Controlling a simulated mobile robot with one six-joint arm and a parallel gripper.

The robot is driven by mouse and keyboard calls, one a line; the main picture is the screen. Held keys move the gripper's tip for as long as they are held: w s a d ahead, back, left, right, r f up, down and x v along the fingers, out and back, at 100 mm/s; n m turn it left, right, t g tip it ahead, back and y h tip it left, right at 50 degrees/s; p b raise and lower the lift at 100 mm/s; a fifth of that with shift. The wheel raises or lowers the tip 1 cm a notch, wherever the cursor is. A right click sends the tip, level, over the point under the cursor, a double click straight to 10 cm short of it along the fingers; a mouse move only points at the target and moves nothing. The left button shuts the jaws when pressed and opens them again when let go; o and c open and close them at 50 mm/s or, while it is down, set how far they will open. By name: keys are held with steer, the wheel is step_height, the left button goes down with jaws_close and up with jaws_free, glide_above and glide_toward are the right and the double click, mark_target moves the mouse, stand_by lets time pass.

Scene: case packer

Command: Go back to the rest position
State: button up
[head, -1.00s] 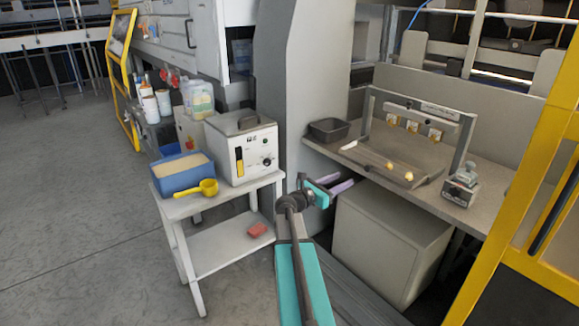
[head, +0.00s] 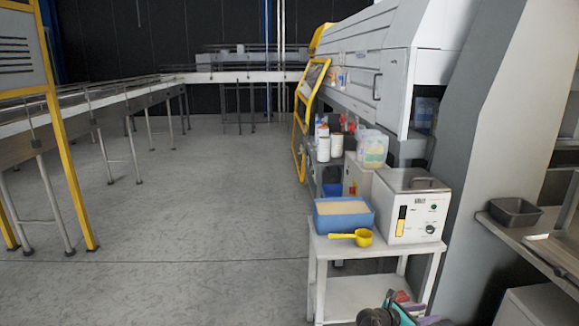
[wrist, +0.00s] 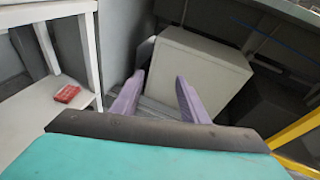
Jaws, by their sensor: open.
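My gripper (wrist: 158,98) is open and empty in the wrist view, its two purple fingers apart with nothing between them. It points toward the floor and a pale box-shaped cabinet (wrist: 200,70) under the worktable. In the head view only a small part of my arm's end shows at the bottom edge, in front of the white stand (head: 340,292); the fingertips are not clearly seen there.
On the stand are a blue tub (head: 343,222) of pale material, a yellow scoop (head: 362,238) and a white device (head: 408,212). A red block (wrist: 67,93) lies on its lower shelf. A dark tray (head: 514,212) sits right. Open floor (head: 190,215) lies left.

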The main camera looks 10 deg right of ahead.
steer(key=s+a+f+m+g+y, duration=0.1)
steer(key=s+a+f+m+y, duration=0.1)
steer(key=s+a+f, duration=0.5)
steer(key=s+a+f+m+g+y, duration=0.1)
steer(key=s+a+f+y, duration=0.15)
steer(key=a+f, duration=0.7)
steer(key=s+a+f+m+g+y, duration=0.1)
steer(key=s+a+f+m+y, duration=0.2)
steer(key=a+f, duration=0.55)
steer(key=s+a+f+m+g+y, duration=0.2)
steer(key=s+a+m+y, duration=0.1)
steer(key=s+a+m, duration=0.4)
steer(key=s+a+f+m+g+y, duration=0.1)
steer(key=s+a+f+m+y, duration=0.2)
steer(key=s+a+m, duration=0.4)
steer(key=shift+s+a+g+y, duration=0.6)
steer(key=shift+s+a, duration=1.05)
steer(key=shift+a, duration=1.55)
steer(key=shift+c, duration=1.1)
